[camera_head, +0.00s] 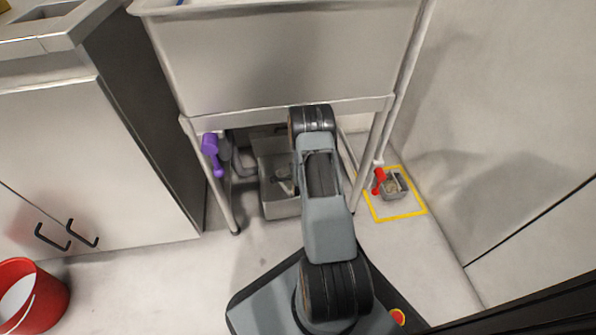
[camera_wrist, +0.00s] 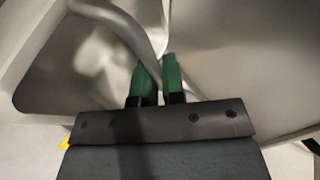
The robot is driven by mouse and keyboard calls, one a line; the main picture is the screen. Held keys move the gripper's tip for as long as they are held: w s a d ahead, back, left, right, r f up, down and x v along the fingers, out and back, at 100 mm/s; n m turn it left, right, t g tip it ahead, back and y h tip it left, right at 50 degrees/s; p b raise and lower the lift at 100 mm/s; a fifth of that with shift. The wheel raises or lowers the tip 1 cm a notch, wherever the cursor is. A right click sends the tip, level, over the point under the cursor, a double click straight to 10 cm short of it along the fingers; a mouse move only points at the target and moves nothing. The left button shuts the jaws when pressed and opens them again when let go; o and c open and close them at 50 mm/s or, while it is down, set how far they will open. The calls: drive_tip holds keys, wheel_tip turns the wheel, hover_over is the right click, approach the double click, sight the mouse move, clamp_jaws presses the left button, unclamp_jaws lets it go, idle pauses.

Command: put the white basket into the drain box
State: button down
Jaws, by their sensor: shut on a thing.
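My gripper's green fingers (camera_wrist: 158,78) are shut with a light-grey curved bar between them in the wrist view. I cannot tell whether this bar belongs to the white basket. In the head view my arm reaches under the sink and hides the gripper. An open grey box (camera_head: 282,208) stands on the floor under the sink, with something pale and unclear inside. I cannot tell which box is the drain box. No white basket is clearly visible.
The sink (camera_head: 280,65) stands above on thin legs. A purple-handled valve (camera_head: 210,145) is left of my arm and a red-handled one (camera_head: 379,180) is right. A cabinet (camera_head: 90,165) and a red bucket (camera_head: 45,305) are at left.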

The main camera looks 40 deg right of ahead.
drive_tip(key=shift+f, duration=0.1)
drive_tip(key=shift+f, duration=0.4)
drive_tip(key=c, duration=1.2)
unclamp_jaws()
